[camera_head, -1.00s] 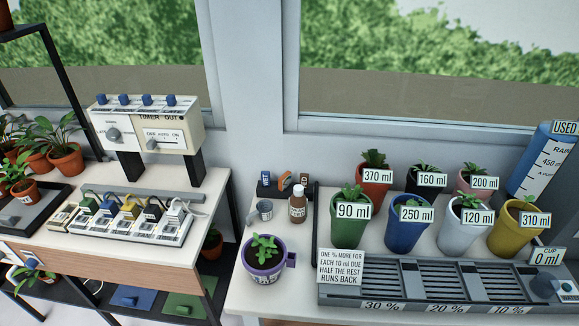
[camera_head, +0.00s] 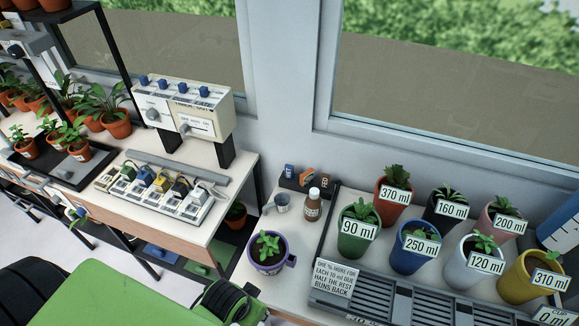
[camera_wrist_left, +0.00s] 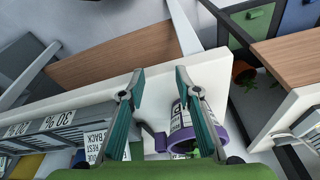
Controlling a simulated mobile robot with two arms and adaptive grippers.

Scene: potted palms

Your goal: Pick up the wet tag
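A small dark rack (camera_head: 308,187) stands at the back left of the plant table, near the wall. It holds a blue tag (camera_head: 290,171), an orange tag (camera_head: 306,176) and a dark tag (camera_head: 325,182). Their print is too small to read, so I cannot tell which is the wet tag. My left arm shows at the bottom of the head view, its fingers out of sight there. In the left wrist view my left gripper (camera_wrist_left: 159,71) is open and empty, with the purple pot (camera_wrist_left: 182,118) close to its right finger. My right gripper is not in view.
A brown bottle (camera_head: 313,206), a metal cup (camera_head: 282,203) and the purple potted plant stand in front of the rack. Several labelled pots stand right of them behind a grey slotted tray (camera_head: 375,290). A timer box (camera_head: 185,108) and plugs occupy the left table.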

